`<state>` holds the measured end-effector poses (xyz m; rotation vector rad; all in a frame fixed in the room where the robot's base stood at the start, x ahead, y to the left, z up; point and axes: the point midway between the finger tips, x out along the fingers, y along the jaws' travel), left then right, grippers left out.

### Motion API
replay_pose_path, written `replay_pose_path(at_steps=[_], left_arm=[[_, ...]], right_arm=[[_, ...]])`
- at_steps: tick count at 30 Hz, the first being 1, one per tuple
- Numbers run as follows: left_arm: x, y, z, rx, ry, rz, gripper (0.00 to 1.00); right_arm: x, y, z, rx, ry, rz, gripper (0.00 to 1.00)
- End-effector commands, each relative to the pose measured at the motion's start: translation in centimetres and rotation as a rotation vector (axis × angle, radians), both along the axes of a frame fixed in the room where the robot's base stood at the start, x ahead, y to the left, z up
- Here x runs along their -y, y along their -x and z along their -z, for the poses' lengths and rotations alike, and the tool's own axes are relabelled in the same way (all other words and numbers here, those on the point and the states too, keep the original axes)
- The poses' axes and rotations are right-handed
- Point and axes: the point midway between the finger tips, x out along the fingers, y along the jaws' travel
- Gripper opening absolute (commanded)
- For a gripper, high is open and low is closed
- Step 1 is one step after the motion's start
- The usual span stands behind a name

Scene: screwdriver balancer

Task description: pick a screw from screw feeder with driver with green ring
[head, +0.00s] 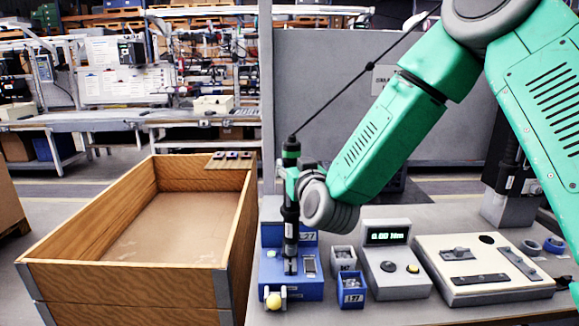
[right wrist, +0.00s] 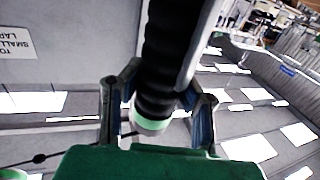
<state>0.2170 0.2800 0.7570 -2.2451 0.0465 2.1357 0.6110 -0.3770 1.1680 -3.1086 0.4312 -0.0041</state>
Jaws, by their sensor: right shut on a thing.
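My right gripper (head: 296,180) is shut on the black driver (head: 291,225), which hangs upright from a cable. A green ring (head: 291,147) shows near the driver's top. In the right wrist view, the fingers of my right gripper (right wrist: 158,105) stand on both sides of the driver's black ribbed body (right wrist: 165,65), with a pale green ring (right wrist: 150,124) between them. The blue screw feeder (head: 308,291) stands below, with the driver's lower end in front of it or over it. Whether the tip touches a screw is too small to tell. My left gripper is out of view.
A large wooden crate (head: 120,264) stands to the left.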

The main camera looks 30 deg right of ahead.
Motion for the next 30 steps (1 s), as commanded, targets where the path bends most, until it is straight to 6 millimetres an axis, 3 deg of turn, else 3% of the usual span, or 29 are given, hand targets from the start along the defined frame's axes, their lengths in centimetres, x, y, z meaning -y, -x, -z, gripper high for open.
replay_pose_path(at_steps=[17,30], left_arm=[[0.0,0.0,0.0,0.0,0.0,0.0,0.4],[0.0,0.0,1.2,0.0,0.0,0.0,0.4]], right_arm=[[-0.4,0.0,-0.1,0.0,0.004,-0.004,0.0],[-0.1,0.0,1.6,-0.001,0.003,-0.004,0.0]])
